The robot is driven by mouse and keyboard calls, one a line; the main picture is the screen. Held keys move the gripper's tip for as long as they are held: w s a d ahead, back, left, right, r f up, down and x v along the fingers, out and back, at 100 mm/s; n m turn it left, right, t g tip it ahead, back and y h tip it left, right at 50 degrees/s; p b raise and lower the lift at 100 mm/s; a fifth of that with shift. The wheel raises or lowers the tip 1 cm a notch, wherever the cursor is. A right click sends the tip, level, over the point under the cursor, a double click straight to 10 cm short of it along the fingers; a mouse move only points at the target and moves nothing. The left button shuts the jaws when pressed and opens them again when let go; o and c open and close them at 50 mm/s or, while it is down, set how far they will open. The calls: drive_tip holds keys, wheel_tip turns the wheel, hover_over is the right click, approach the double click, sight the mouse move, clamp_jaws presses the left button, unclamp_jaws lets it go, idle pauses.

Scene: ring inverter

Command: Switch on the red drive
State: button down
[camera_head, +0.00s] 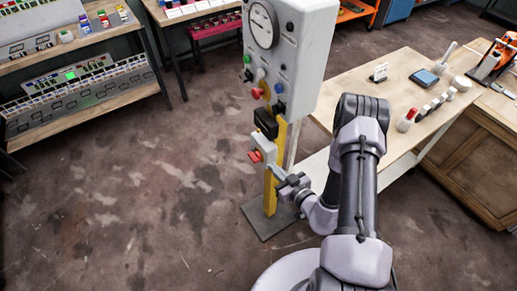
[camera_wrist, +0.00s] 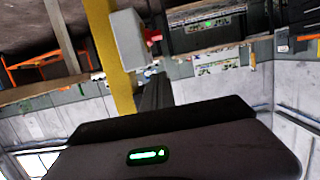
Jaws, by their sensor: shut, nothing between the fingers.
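A small pale box with a red part (camera_head: 254,156) is mounted low on a yellow post (camera_head: 271,190). In the wrist view the grey box (camera_wrist: 128,40) stands beside the yellow post (camera_wrist: 109,50), with a red piece (camera_wrist: 153,37) sticking out at its right. I cannot tell for certain whether this is the red drive's switch, or its position. My gripper (camera_head: 280,175) is just below and right of the box in the head view, apparently apart from it. In the wrist view its dark fingers (camera_wrist: 155,93) are together and empty, below the red piece.
A grey panel (camera_head: 300,60) with a gauge, a red knob (camera_head: 257,93) and other buttons tops the post. A black box (camera_head: 265,122) sits between panel and pale box. A wooden table (camera_head: 345,88) stands right, shelves (camera_head: 90,103) left. The floor left of the post is clear.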

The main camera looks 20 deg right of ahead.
drive_tip(key=b, duration=0.3)
hover_over(260, 156)
drive_tip(key=s+a, duration=0.1)
drive_tip(key=s, duration=0.3)
wheel_tip(260, 156, down, 2)
drive_tip(key=f, duration=0.1)
drive_tip(key=f+b, duration=0.2)
drive_tip(key=f, duration=0.1)
drive_tip(key=shift+w+f, duration=0.1)
drive_tip(key=shift+w, duration=0.2)
